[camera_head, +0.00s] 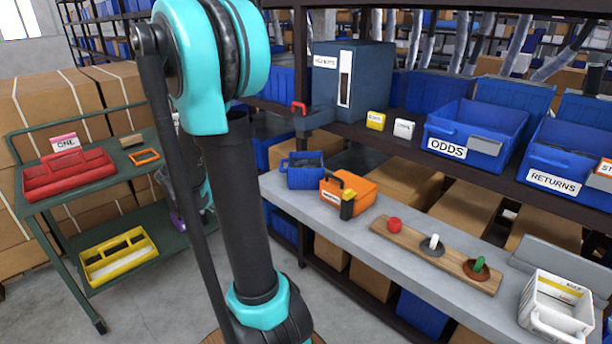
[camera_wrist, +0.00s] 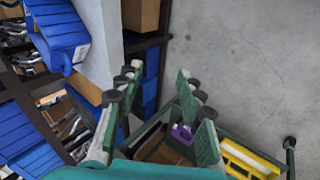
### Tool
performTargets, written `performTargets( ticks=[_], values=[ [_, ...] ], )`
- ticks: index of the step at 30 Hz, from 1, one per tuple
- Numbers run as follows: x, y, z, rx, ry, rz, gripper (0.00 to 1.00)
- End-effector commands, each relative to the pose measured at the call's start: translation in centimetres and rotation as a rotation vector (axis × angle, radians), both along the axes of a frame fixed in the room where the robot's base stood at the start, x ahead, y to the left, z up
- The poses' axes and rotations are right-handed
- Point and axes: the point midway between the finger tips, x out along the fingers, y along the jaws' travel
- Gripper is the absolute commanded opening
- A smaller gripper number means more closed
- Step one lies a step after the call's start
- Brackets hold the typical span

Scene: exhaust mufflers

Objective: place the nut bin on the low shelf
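No label that I can read says nuts, so I cannot tell for sure which container is the nut bin. A small blue open bin with a handle (camera_head: 304,172) stands at the left end of the grey bench. A purple container (camera_wrist: 183,135) sits low by the green cart and shows between my fingers in the wrist view. The cart's lower shelf (camera_head: 78,262) holds a yellow tray (camera_head: 118,257). My gripper (camera_wrist: 158,98) is open and empty in the wrist view. In the head view my arm hides most of it.
A red tray (camera_head: 68,175) is on the cart's top. On the bench (camera_head: 385,253) are an orange toolbox (camera_head: 349,188), a wooden peg board (camera_head: 432,252) and a white caddy (camera_head: 556,306). Blue ODDS (camera_head: 472,130) and RETURNS (camera_head: 570,160) bins fill the shelf above. Floor is clear between cart and bench.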

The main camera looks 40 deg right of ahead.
Motion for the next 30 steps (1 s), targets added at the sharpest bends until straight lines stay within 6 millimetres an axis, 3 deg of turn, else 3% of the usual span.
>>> performTargets(
  ticks=[1,6,15,22,26,30],
  values=[
    [1.7,-1.1,0.2,-0.053,0.012,-0.016,0.38],
    [6.2,-4.9,1.2,-0.25,0.052,-0.081,0.38],
    [12.6,-9.3,2.0,-0.581,0.09,-0.206,0.38],
    [14.8,-10.3,2.0,-0.728,0.096,-0.266,0.38],
    [15.1,-10.9,1.9,-0.756,0.096,-0.279,0.38],
    [14.8,-12.8,1.6,-0.76,0.096,-0.282,0.38]
  ],
)
